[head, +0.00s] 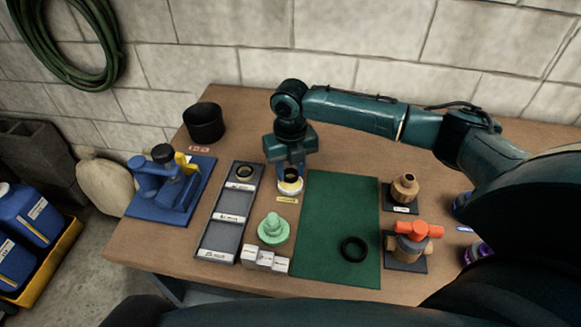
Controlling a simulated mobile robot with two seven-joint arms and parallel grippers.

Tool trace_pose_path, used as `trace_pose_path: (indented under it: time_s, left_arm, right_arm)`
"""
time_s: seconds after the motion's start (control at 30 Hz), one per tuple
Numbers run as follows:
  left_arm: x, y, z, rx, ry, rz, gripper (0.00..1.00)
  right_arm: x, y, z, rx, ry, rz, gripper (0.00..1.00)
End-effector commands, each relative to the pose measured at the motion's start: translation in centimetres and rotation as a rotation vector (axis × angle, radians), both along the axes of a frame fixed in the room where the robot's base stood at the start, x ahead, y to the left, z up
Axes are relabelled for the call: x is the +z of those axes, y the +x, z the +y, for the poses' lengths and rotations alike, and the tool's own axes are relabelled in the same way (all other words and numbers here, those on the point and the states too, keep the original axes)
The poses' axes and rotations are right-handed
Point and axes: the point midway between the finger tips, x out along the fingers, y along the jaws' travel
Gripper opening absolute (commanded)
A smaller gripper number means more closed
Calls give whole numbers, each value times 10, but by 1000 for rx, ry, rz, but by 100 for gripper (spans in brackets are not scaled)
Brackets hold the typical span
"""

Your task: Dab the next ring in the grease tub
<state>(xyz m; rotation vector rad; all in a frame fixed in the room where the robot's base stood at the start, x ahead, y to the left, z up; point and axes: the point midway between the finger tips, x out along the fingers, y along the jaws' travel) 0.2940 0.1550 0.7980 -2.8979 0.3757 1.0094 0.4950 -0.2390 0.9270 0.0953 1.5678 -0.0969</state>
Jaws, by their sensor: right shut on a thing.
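My right gripper (290,176) points down over the small pale grease tub (290,188), which has a yellowish label in front. Its jaws are shut on a dark ring at the tub's mouth; the fingers hide much of it, and I cannot tell whether it touches the grease. A ring (244,172) lies in the far compartment of the grey tray (219,229) left of the tub. The tray's other compartments look empty. Another black ring (354,249) lies flat on the green mat (331,205). My left gripper is not in view.
A green stepped cone (273,229) and white blocks (265,260) stand in front of the tub. A blue fixture (152,196) and black pot (204,122) are left. A brass fitting (404,188) and orange-handled valve (412,232) stand right. The mat's far part is clear.

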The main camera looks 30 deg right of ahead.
Motion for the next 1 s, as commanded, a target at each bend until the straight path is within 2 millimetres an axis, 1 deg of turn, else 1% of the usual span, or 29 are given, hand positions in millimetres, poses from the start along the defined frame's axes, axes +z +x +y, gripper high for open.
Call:
trace_pose_path:
  time_s: [0.33,0.67,1.0]
  left_arm:
    - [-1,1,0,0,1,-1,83]
    - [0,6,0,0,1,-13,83]
    - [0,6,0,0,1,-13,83]
  right_arm:
    - [-2,0,0,0,0,0,15]
    - [-6,0,0,0,0,0,15]
    - [-8,0,0,0,0,1,15]
